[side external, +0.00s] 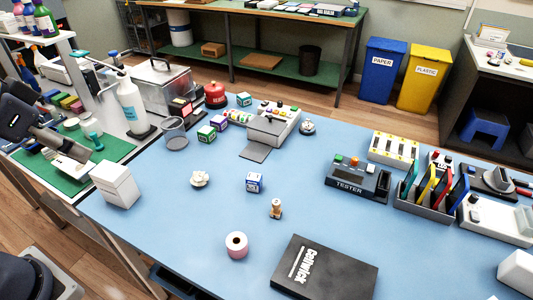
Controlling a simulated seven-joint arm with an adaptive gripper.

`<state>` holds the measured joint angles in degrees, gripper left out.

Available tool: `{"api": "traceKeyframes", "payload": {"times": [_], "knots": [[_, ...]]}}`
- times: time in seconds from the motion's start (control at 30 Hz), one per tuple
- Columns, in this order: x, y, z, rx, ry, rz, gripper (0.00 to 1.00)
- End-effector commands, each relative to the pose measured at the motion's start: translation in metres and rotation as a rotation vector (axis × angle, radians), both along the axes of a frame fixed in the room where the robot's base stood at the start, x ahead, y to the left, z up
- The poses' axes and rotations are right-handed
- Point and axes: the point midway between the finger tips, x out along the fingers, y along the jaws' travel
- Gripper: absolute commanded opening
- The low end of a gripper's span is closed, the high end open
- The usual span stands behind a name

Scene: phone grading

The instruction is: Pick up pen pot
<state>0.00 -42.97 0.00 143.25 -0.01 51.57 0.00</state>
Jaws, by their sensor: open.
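The pen pot (174,136) is a dark, round mesh pot. It stands upright on the blue table, left of the middle, in the side external view. It looks empty. My gripper (62,153) is at the left edge of the view, open and partly cut off by the frame. It is well to the left of the pot, and the two are apart. Its fingertips are hard to make out against the clutter behind them.
A white crumpled piece (200,179) lies in front. A black box (324,269) lies at the front; the centre table is mostly clear.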

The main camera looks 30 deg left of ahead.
Motion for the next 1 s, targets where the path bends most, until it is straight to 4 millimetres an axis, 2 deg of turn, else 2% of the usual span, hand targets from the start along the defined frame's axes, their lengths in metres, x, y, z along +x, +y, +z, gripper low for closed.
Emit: {"api": "traceKeyframes", "payload": {"times": [0.03, 0.27, 0.6, 0.67, 0.77, 0.87, 0.9, 1.0], "knots": [[0.000, 0.000, 0.000, 0.000, 0.000, 0.000, 0.76], [0.000, 0.000, 0.000, 0.000, 0.000, 0.000, 1.00], [0.002, 0.000, 0.001, -0.005, -0.009, 0.010, 1.00], [0.011, 0.000, 0.014, -0.010, -0.053, 0.019, 1.00], [0.038, 0.002, 0.047, -0.025, -0.130, 0.043, 1.00], [0.084, 0.011, 0.077, -0.041, -0.171, 0.091, 1.00], [0.104, 0.017, 0.085, -0.046, -0.179, 0.114, 1.00], [0.158, 0.035, 0.095, -0.054, -0.187, 0.172, 1.00]]}}
